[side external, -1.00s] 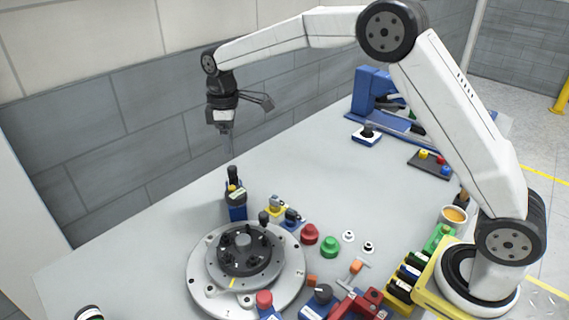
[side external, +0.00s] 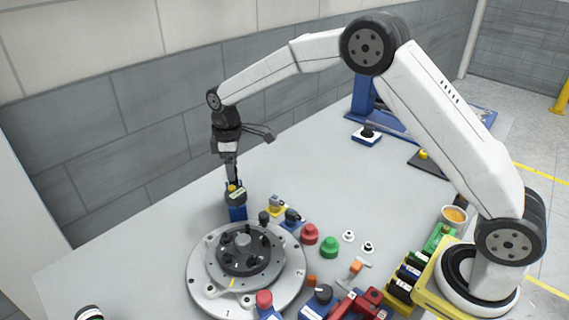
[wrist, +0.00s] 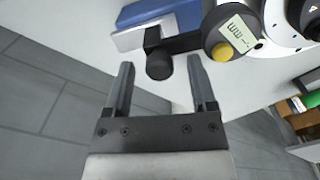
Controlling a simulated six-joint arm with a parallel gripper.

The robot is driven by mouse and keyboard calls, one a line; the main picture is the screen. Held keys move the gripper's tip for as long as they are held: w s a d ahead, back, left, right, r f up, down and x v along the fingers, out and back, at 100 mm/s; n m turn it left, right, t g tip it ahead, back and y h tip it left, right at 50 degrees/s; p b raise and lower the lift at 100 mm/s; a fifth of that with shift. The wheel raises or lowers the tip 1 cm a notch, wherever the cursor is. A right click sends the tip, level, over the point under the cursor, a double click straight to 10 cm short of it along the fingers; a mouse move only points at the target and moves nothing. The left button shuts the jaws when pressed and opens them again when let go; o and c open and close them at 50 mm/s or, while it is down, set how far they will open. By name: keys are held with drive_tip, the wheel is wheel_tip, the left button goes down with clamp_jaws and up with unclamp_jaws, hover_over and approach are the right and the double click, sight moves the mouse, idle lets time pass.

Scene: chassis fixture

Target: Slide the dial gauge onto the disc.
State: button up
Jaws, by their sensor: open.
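The dial gauge (side external: 236,196) stands upright on a blue block (side external: 237,214) behind the round fixture. In the wrist view the gauge (wrist: 236,38) shows a digital face, a yellow button and a black stem with a round knob. My gripper (side external: 232,178) is just above the gauge, pointing down. In the wrist view my gripper (wrist: 161,72) is open, its two fingers on either side of the black knob, with visible gaps. The dark disc (side external: 262,258) sits on a pale round plate (side external: 203,283), in front of the gauge, with a central post and several small dark parts on it.
Small yellow and blue blocks (side external: 277,204) stand right of the gauge. Red (side external: 309,234) and green (side external: 329,247) knobs lie right of the plate. A cup (side external: 454,215) stands near my base. The grey wall (side external: 100,150) is close behind; the table's back middle is clear.

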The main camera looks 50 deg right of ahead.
clamp_jaws()
idle(1.5)
